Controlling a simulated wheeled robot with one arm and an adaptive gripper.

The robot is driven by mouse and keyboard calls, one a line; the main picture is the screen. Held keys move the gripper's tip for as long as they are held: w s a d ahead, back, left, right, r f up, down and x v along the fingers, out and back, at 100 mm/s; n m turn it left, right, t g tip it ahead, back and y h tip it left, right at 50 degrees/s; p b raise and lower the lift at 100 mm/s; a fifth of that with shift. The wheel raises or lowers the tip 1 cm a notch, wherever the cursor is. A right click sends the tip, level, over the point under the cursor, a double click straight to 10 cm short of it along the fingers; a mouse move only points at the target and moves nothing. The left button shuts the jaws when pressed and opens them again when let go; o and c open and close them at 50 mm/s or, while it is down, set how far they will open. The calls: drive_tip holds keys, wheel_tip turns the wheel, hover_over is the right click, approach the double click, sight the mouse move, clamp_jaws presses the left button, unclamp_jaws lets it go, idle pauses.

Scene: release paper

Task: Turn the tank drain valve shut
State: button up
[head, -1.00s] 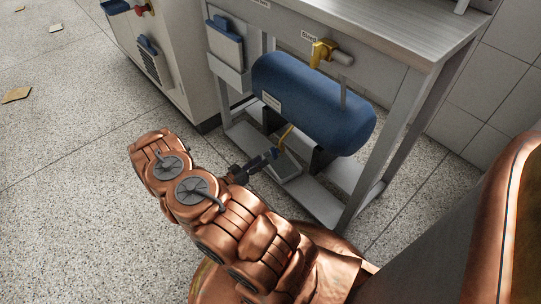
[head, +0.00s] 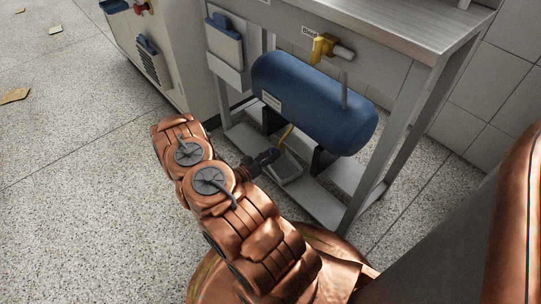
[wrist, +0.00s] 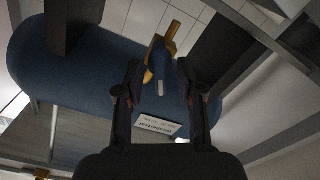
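The blue tank (head: 325,110) lies on its side under the steel bench. Its drain valve, with a yellow part (head: 286,134), hangs at the underside. In the wrist view, the tank (wrist: 75,85) spans the background and the yellow part (wrist: 171,34) shows beside a dark blue piece (wrist: 162,64). My gripper (head: 268,158) is low beside the valve. In the wrist view, my gripper (wrist: 159,72) is open, its fingers on either side of the blue piece. The left finger is close to the yellow part; contact cannot be told.
A second yellow valve (head: 325,47) sits on the bench front above the tank. A grey tray (head: 287,170) lies below the drain valve. Bench legs (head: 398,125) and a lower frame surround the tank. A pale cabinet (head: 165,65) stands left. Open floor lies left.

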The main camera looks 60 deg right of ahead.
drive_tip(key=shift+c, duration=0.4)
clamp_jaws()
drive_tip(key=shift+r+n+p, duration=0.1)
drive_tip(key=shift+n+p, duration=0.2)
drive_tip(key=shift+p, duration=0.1)
drive_tip(key=shift+w+f+n+p, duration=0.1)
drive_tip(key=shift+n+p, duration=0.15)
drive_tip(key=shift+n, duration=1.65)
drive_tip(key=shift+s+f+n+p, duration=0.15)
drive_tip(key=shift+n+p, duration=0.1)
drive_tip(key=shift+n, duration=1.65)
drive_tip(key=shift+w+f+n+p, duration=0.15)
drive_tip(key=shift+n+p, duration=0.1)
drive_tip(key=shift+n, duration=1.65)
